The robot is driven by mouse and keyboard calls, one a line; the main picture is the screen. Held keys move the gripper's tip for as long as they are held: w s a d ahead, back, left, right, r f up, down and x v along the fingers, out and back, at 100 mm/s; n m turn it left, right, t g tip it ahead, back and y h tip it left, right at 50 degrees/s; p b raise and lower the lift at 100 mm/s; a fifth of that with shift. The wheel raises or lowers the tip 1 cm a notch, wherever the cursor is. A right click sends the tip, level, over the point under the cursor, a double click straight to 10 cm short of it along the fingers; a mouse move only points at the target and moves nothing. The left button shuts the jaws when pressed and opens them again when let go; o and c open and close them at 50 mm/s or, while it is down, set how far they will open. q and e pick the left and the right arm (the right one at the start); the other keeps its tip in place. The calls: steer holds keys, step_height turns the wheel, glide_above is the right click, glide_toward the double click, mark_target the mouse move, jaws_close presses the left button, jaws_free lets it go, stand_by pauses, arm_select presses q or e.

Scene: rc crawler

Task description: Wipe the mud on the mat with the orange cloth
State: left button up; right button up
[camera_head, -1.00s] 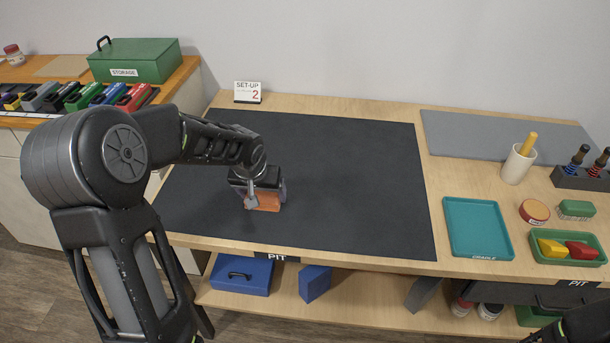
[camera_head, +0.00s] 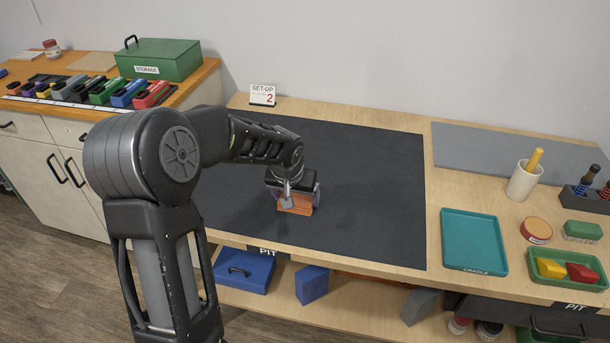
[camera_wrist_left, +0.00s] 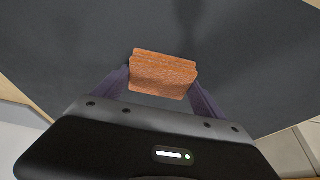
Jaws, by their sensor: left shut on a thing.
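The orange cloth (camera_head: 294,204) is folded and held between the fingers of my left gripper (camera_head: 293,196), which is shut on it. It also shows in the left wrist view (camera_wrist_left: 163,74), between the two purple-grey fingers. The cloth is low over the dark mat (camera_head: 375,190); I cannot tell whether it touches the mat. I make out no clear mud on the mat; only faint darker patches show in the wrist view. My left arm hides part of the mat's left side. My right gripper is not in view.
A teal tray marked CRADLE (camera_head: 473,242) lies right of the mat. A green tray (camera_head: 567,277) with yellow and red pieces, a round tin (camera_head: 536,231) and a white cup (camera_head: 522,182) stand further right. A set-up card (camera_head: 262,95) stands behind the mat.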

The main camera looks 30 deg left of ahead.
arm_select(q)
step_height(320, 180, up, 4)
steer(key=shift+a+f+p, duration=0.1)
steer(key=shift+f+p, duration=0.1)
steer(key=shift+p, duration=0.7)
steer(key=shift+r+p, duration=0.5)
steer(key=shift+r, duration=0.25)
steer(key=shift+r+p, duration=1.05)
steer(key=shift+r, duration=0.5)
